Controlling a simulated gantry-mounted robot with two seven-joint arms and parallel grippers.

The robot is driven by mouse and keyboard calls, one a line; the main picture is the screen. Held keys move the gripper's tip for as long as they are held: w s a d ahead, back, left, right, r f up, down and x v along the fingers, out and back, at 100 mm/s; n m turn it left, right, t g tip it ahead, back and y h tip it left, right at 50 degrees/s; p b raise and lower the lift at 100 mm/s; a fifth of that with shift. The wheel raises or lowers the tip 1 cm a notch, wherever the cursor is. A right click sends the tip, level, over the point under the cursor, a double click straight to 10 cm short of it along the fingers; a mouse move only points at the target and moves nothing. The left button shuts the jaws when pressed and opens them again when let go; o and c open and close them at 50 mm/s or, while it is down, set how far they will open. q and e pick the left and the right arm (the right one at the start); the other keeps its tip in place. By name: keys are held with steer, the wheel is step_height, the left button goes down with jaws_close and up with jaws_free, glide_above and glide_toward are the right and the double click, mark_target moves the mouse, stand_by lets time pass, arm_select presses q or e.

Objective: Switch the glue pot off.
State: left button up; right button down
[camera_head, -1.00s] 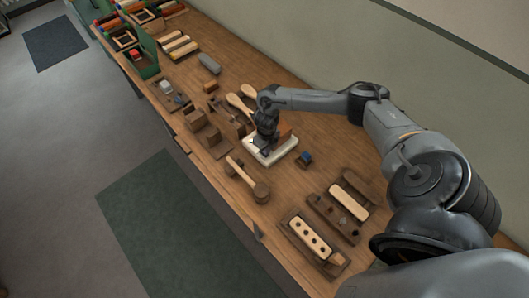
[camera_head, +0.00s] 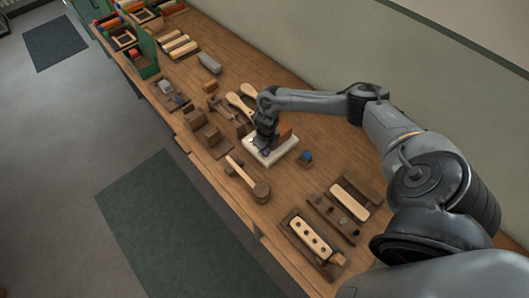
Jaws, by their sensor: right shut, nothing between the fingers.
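My right gripper (camera_head: 264,149) is shut and empty, pointing down over a pale square slab (camera_head: 284,152) near the middle of the bench. An orange-brown upright part (camera_head: 285,131) shows just behind the gripper, at the slab's back edge. My gripper and wrist hide part of the slab, so I cannot tell whether the fingertips touch it. I cannot make out for certain which thing is the glue pot, nor see its switch. A small dark block with a blue top (camera_head: 306,157) sits right of the slab. My left gripper is not in view.
A wooden mallet-like tool (camera_head: 246,179) lies in front of the slab. Paddle-shaped wooden pieces (camera_head: 241,101) lie behind it. A drilled wooden block (camera_head: 311,238) in a fixture is at the near right. Bare bench (camera_head: 335,145) lies right of the slab.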

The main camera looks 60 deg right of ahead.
steer(key=shift+f+b, duration=0.35)
steer(key=shift+f, duration=0.15)
steer(key=shift+r, duration=0.15)
steer(key=shift+r+p, duration=1.3)
steer(key=shift+r, duration=0.15)
steer(key=shift+r+p, duration=1.6)
steer(key=shift+r, duration=0.4)
